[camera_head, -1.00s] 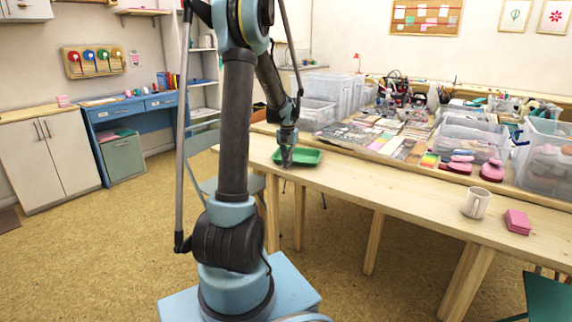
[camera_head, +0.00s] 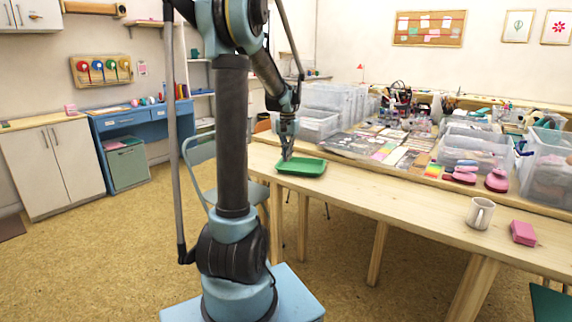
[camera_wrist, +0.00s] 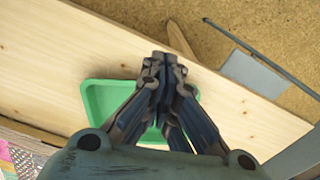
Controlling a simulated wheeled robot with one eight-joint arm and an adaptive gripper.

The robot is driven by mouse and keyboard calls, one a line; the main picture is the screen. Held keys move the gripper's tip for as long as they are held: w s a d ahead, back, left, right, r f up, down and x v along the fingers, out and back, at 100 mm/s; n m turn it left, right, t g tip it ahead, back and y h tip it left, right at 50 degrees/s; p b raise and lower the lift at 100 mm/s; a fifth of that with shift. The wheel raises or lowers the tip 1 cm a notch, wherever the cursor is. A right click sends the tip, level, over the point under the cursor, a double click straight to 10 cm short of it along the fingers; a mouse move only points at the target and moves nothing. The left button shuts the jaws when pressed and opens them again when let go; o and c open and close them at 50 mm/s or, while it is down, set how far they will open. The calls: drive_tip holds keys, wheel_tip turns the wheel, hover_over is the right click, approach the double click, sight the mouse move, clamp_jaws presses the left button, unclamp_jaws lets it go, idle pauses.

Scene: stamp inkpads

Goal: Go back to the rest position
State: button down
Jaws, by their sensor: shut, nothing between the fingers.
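My gripper (camera_head: 287,154) is shut and empty. In the head view its tips are just above and at the left end of a green tray (camera_head: 303,168) on the wooden table. In the wrist view my gripper (camera_wrist: 164,66) points down, its fingers together, in front of the green tray (camera_wrist: 98,100). The fingers and wrist hide part of the tray. No contact between the fingers and the tray can be made out.
The long wooden table (camera_head: 400,198) carries a white mug (camera_head: 480,213) and a pink block (camera_head: 523,232) at right. Clear bins, cards and pink stampers (camera_head: 496,180) fill the raised back surface. A chair (camera_head: 203,154) stands left of the table. The floor at left is open.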

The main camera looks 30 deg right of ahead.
drive_tip(key=s+a+r+n+t, duration=0.1)
drive_tip(key=s+a+n, duration=0.25)
drive_tip(key=a, duration=0.85)
drive_tip(key=s+a+r+n, duration=0.15)
drive_tip(key=s+a, duration=0.25)
drive_tip(key=a, duration=0.9)
drive_tip(key=s+a+f+n, duration=0.3)
drive_tip(key=s+a+f, duration=0.2)
drive_tip(key=s+a, duration=0.2)
drive_tip(key=s+a+f+n+t, duration=0.1)
drive_tip(key=s+a+f+n, duration=0.2)
drive_tip(key=s+a+f, duration=0.3)
drive_tip(key=s, duration=0.2)
drive_tip(key=shift+s+a, duration=0.3)
drive_tip(key=shift+a, duration=0.05)
